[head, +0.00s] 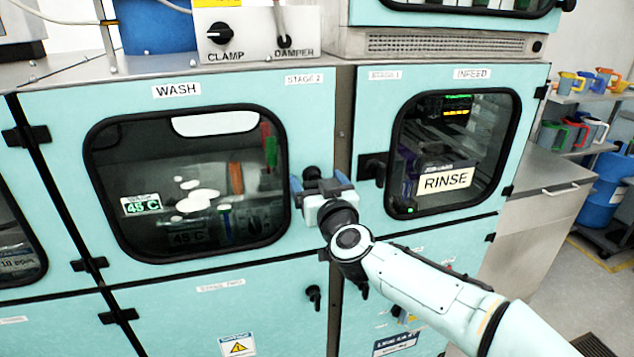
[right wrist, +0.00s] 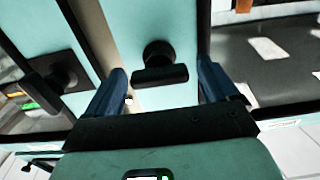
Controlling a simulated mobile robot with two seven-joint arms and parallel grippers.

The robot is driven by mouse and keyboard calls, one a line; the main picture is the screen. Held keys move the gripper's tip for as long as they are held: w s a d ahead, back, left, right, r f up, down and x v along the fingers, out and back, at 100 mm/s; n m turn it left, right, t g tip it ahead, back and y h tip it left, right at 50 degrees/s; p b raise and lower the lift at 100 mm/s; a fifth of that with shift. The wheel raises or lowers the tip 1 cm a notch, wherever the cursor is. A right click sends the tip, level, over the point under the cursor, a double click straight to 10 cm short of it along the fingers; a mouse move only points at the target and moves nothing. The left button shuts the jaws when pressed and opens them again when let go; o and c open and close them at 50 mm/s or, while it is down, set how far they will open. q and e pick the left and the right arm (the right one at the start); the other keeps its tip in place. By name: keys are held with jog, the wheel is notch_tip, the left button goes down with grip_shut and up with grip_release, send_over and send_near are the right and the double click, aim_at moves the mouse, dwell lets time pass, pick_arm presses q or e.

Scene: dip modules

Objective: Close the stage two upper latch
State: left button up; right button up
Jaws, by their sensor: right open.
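The stage two upper door (head: 60,120) is marked WASH and STAGE 2, and looks flush with its frame. Its black latch (head: 311,173) sits at the door's right edge, partly hidden by my right gripper (head: 321,186). In the right wrist view, the latch (right wrist: 160,72) has a round hub and a bar handle lying crosswise in the picture. My right gripper (right wrist: 162,85) is open, with one blue finger on each side of the latch and visible gaps between. I cannot tell whether the latch is engaged. My left gripper is out of view.
The stage 1 RINSE door's black latch (head: 373,168) is close to the right of my gripper. Lower-door latches (head: 314,296) are below it. A control box (head: 255,35) with CLAMP and DAMPER knobs stands on top. A shelf of jugs (head: 590,98) is at the right.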

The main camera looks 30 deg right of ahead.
jog(key=shift+w, duration=0.3)
jog(key=c, duration=1)
jog(key=shift+o, duration=0.2)
